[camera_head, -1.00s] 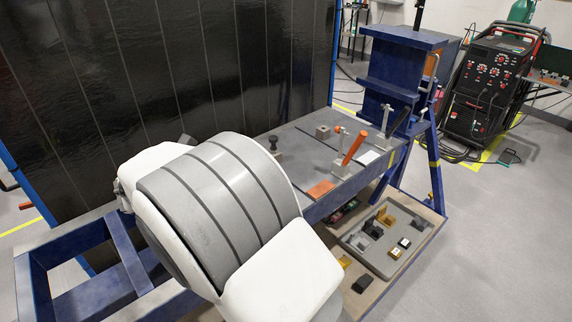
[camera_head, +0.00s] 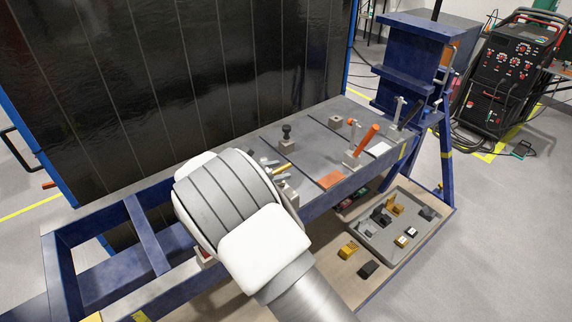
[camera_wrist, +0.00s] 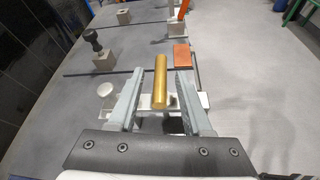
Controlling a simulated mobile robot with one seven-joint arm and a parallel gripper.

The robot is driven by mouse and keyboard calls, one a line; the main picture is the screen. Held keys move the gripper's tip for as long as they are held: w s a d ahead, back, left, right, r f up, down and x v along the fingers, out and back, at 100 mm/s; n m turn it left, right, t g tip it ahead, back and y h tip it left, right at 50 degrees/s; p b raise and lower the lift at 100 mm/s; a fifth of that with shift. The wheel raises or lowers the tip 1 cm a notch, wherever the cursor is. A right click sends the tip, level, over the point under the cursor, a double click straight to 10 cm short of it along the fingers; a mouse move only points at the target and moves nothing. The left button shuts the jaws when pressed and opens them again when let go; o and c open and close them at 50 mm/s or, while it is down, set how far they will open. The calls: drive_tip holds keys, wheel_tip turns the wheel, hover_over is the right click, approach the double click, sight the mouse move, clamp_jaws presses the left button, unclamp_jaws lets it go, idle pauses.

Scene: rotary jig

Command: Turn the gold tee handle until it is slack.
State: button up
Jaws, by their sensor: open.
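The gold tee handle (camera_wrist: 160,82) shows in the wrist view as a smooth gold bar between the fingers of my gripper (camera_wrist: 160,73). The fingers stand apart on either side of it, with a visible gap on each side. In the head view, the gold tee handle (camera_head: 282,168) is a small bar just beyond my wrist, on the near side of the grey table top. My gripper (camera_head: 275,169) is partly hidden there by my own arm. What lies under the handle is mostly hidden in both views.
A black knob (camera_head: 287,131) on a block stands behind the handle. An orange clamp lever (camera_head: 367,140) and an orange plate (camera_head: 331,180) lie to the right. A pale round knob (camera_wrist: 105,89) is left of the fingers. A parts tray (camera_head: 372,239) sits on the lower shelf.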

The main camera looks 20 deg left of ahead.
sight(282, 170)
drive_tip(key=shift+p+x, duration=0.35)
drive_tip(key=shift+x, duration=1.6)
clamp_jaws()
